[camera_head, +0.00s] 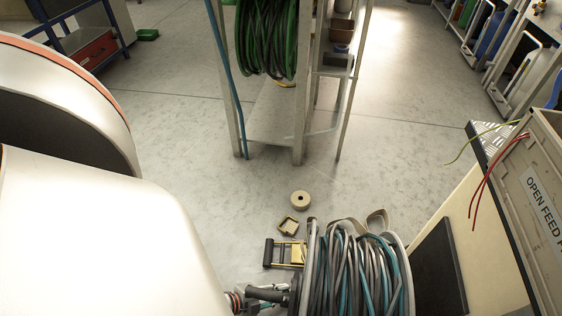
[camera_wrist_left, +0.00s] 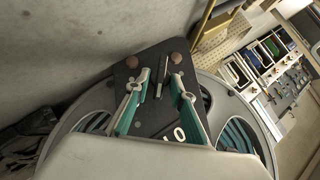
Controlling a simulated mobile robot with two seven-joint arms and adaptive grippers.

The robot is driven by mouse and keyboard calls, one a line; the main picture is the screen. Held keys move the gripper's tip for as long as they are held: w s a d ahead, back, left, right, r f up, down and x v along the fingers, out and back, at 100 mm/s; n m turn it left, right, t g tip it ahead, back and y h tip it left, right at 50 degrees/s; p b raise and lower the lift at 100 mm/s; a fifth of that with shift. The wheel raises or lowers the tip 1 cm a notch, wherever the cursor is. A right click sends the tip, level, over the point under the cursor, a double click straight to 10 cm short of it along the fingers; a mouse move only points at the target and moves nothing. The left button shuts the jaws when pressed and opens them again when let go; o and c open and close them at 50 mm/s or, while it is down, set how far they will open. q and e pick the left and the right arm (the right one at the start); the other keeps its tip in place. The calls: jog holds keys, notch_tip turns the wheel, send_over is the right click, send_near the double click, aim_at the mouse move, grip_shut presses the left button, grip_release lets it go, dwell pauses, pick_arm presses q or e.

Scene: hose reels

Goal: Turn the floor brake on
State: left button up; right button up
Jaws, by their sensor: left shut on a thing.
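A small yellow-and-black pedal-like piece (camera_head: 285,253) stands on the floor left of the hose reel; it may be the floor brake, but I cannot tell for certain. The reel (camera_head: 352,270) carries grey and teal hose. My left gripper (camera_head: 268,296) is low at the reel's left side, close to a dark handle-like part. In the left wrist view my left gripper (camera_wrist_left: 161,78) has its teal fingers over a black plate (camera_wrist_left: 150,121) with partly hidden white lettering. A thin piece lies between the fingertips; the gripper is shut on it. My right gripper is not in view.
A grey rack (camera_head: 300,120) with green hose stands behind. A labelled cabinet (camera_head: 540,190) with loose wires is at the right. The floor left of the rack is clear.

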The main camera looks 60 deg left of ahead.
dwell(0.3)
pick_arm(q)
jog(key=o, duration=1.1)
jog(key=shift+s, duration=0.1)
jog(key=shift+v, duration=0.8)
jog(key=v, duration=1)
jog(key=shift+r, duration=0.1)
jog(key=shift+c, duration=0.5)
